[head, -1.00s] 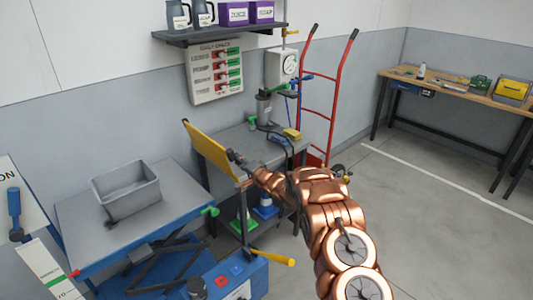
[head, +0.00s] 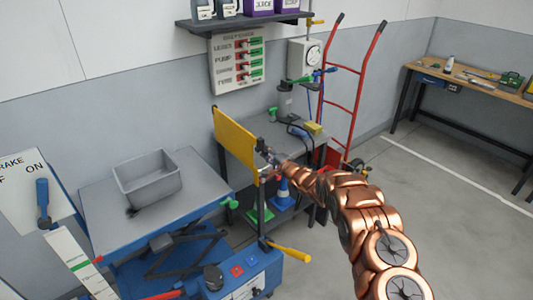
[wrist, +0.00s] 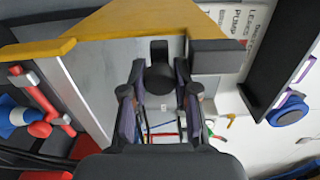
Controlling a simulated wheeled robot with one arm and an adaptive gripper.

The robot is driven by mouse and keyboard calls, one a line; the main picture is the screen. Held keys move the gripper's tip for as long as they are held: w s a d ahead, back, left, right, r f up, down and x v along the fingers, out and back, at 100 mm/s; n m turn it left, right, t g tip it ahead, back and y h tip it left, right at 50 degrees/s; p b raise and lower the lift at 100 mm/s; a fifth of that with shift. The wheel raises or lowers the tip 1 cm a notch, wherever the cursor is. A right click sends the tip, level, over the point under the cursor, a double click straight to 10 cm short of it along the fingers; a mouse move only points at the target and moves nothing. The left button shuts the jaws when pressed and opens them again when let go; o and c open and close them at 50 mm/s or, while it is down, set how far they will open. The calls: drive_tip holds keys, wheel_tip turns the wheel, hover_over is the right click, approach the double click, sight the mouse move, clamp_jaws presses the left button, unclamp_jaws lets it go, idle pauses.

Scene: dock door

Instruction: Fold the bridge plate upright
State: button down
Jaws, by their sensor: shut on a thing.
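The yellow bridge plate (head: 234,142) stands steeply tilted between the blue lift table and the grey workbench. Its broad face shows in the head view. In the wrist view its yellow edge (wrist: 150,20) spans the top of the picture. My gripper (head: 267,157) is at the plate's right end. In the wrist view my gripper (wrist: 159,85) has its fingers closed around a dark round grip at the plate; the fingers hide part of the contact. The plate's lower hinge edge is not clearly visible.
The lift table (head: 110,222) with a grey bin (head: 148,190) is left of the plate. The grey workbench (head: 262,128) is behind it. A yellow-handled lever (head: 290,254) sticks out below. A red hand truck (head: 330,107) stands right. Floor at right is clear.

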drive_tip(key=c, duration=0.9)
unclamp_jaws()
drive_tip(key=shift+d, duration=0.1)
drive_tip(key=shift+s, duration=0.1)
drive_tip(key=shift+v, duration=6)
